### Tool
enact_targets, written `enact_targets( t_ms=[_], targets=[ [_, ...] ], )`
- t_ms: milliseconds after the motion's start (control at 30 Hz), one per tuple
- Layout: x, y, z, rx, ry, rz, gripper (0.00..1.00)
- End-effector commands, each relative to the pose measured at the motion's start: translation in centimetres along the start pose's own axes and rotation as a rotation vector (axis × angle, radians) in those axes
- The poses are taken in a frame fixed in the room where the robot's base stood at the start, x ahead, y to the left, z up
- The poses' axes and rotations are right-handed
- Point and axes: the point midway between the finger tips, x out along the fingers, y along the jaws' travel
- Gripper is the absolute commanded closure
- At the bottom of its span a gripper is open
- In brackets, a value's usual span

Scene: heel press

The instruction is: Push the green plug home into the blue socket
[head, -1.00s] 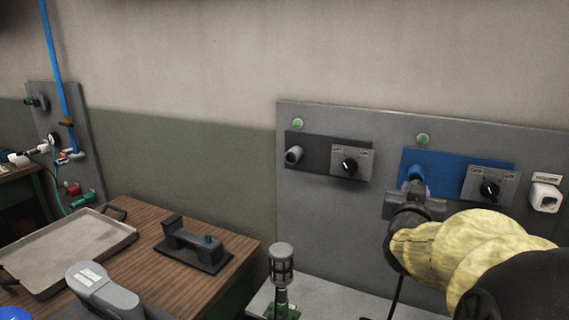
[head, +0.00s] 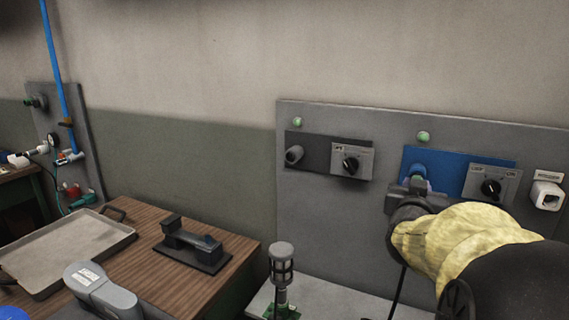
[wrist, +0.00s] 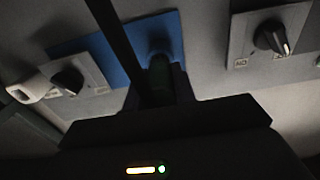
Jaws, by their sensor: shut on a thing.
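The blue socket (head: 419,170) sticks out of a blue plate (head: 459,170) on the grey wall panel; it also shows dimly in the wrist view (wrist: 160,47). My gripper (head: 413,187) is at the socket's mouth, shut on the green plug. The plug shows as a dark green body between the fingers in the wrist view (wrist: 158,82), in line with the socket. In the head view my gripper hides nearly all of it. The wrist view is too dark to tell how deep the plug sits in the socket.
A grey socket (head: 294,155) on a dark plate and a rotary switch (head: 350,163) are to the left. Another switch (head: 490,186) and a white fitting (head: 547,195) are to the right. A dark cable crosses the wrist view. A caged lamp-like object (head: 281,265) stands below left.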

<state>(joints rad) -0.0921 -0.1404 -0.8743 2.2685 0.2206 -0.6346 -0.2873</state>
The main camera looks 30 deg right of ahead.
Motion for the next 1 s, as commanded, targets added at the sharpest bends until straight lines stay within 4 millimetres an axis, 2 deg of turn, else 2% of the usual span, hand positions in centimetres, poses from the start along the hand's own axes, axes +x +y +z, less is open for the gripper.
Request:
enact_targets(
  t_ms=[1000],
  targets=[
    [1.6, 0.0, 0.1, 0.0, 0.0, 0.0, 1.0]
  ],
)
